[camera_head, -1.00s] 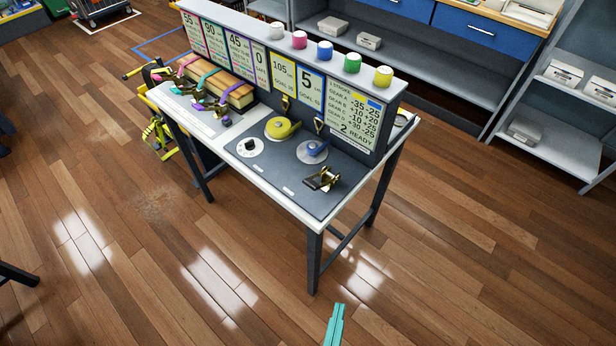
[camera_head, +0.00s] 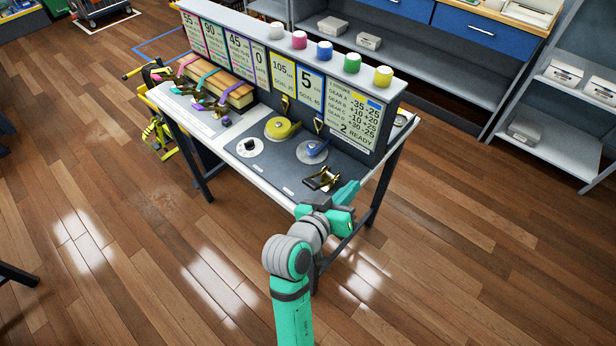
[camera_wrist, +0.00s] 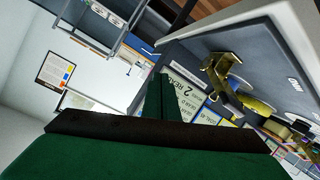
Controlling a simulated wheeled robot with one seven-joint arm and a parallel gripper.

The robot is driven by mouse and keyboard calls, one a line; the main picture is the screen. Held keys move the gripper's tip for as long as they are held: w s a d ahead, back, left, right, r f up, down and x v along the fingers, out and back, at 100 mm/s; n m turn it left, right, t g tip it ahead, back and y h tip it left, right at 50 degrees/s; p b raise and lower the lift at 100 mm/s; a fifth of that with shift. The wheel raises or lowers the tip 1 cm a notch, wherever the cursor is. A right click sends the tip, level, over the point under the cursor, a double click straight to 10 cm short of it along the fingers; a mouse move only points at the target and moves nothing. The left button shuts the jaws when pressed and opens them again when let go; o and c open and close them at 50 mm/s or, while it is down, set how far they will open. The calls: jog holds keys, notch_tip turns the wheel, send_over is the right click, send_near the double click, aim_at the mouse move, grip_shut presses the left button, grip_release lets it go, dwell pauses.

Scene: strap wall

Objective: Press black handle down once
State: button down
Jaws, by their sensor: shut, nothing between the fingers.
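A ratchet with brass-coloured and black parts (camera_head: 322,179) sits on the dark panel near the bench's right front corner. It also shows in the wrist view, upper right of centre (camera_wrist: 235,82). Which of its parts is the black handle is too small to tell. My gripper (camera_head: 349,189) is at the right edge of the bench, just right of the ratchet, and looks apart from it. Its green fingers are closed and empty; in the wrist view they (camera_wrist: 160,97) point toward the sign board, with the ratchet to their right.
The panel also holds a black knob on a white dial (camera_head: 250,145), a yellow strap spool (camera_head: 282,128) and a blue one (camera_head: 314,148). A sign board (camera_head: 352,110) stands along the bench's back. Several more straps and ratchets are at the left. The floor in front is clear.

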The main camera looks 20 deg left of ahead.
jog(key=s+a+r+m+g, duration=0.2)
jog(key=a+r+m, duration=0.1)
jog(key=a+r, duration=0.2)
jog(key=s+a+r+m+g, duration=0.3)
jog(key=a+r, duration=0.2)
jog(key=a, duration=0.2)
jog(key=shift+s+a+r+y, duration=0.3)
jog(key=shift+a, duration=0.05)
send_over(308, 179)
jog(key=s+d, duration=0.1)
notch_tip(308, 179, down, 6)
jog(key=shift+d+f, duration=0.15)
jog(key=f, duration=0.3)
jog(key=shift+s, duration=0.2)
jog(key=shift+s+a+f, duration=0.2)
jog(key=shift+s+f, duration=0.25)
jog(key=shift+f, duration=0.1)
